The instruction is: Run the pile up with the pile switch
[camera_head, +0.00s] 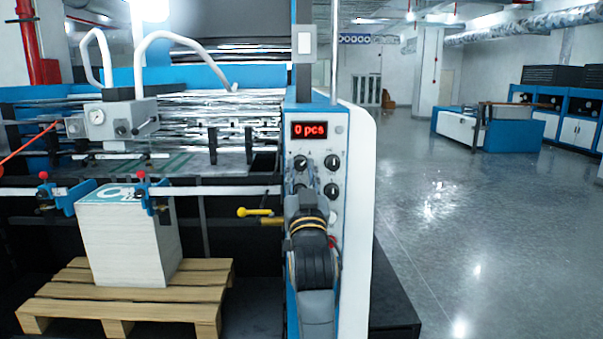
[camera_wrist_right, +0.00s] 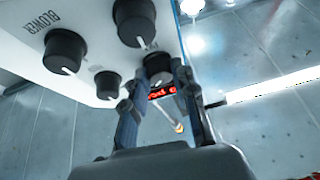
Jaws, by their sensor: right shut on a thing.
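The white control panel (camera_head: 350,215) at the machine's right end carries several black knobs and a red display (camera_head: 310,130) reading "0 pcs". My right gripper (camera_head: 307,212) is at the lower part of this panel and hides what is behind it. In the right wrist view, the fingers (camera_wrist_right: 158,80) are shut on a dark round knob (camera_wrist_right: 157,66). No label on it is readable, so I cannot tell if it is the pile switch. My left gripper is out of view.
A knob marked "BLOWER" (camera_wrist_right: 65,52) and a small knob (camera_wrist_right: 107,85) sit close to my fingers. A yellow-handled lever (camera_head: 255,212) juts out left of the panel. Open floor (camera_head: 470,220) lies to the right.

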